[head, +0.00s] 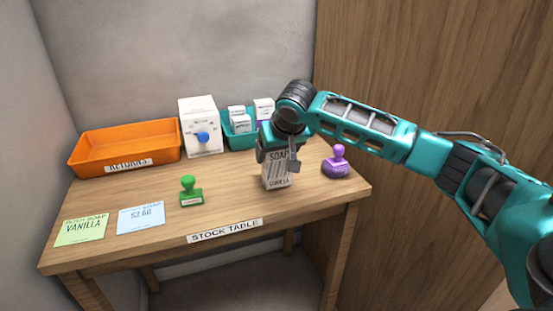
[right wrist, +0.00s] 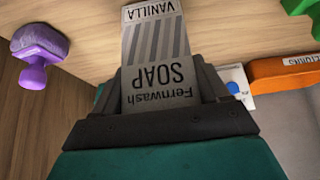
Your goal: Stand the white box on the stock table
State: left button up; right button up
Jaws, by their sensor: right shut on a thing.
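The white box (head: 277,174), a soap carton with grey stripes, is upright at the right part of the stock table (head: 130,242). My right gripper (head: 278,152) is shut on its upper part from above. In the right wrist view the box (right wrist: 158,60) reads "Fernwash SOAP VANILLA" and sits between the fingers of the gripper (right wrist: 160,95). Its lower end is at or just above the table top; I cannot tell whether it touches. My left gripper is not in view.
A purple stamp (head: 338,164) stands close right of the box, a green stamp (head: 190,192) to its left. Behind are an orange tray (head: 88,151), a white dial box (head: 202,140) and a teal bin (head: 240,140) with small boxes. Cards (head: 141,217) lie front left.

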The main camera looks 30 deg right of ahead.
jog(key=shift+f, duration=0.6)
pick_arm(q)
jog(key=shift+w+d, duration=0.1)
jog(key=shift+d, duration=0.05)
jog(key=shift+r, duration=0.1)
pick_arm(e)
jog(key=shift+f, duration=0.1)
jog(key=o, duration=1.1)
jog(key=shift+s+r, duration=0.1)
jog(key=shift+r, duration=0.2)
pick_arm(q)
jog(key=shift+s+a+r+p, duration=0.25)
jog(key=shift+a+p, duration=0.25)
jog(key=shift+p, duration=0.5)
pick_arm(e)
jog(key=v, duration=1.1)
jog(key=shift+r, duration=0.15)
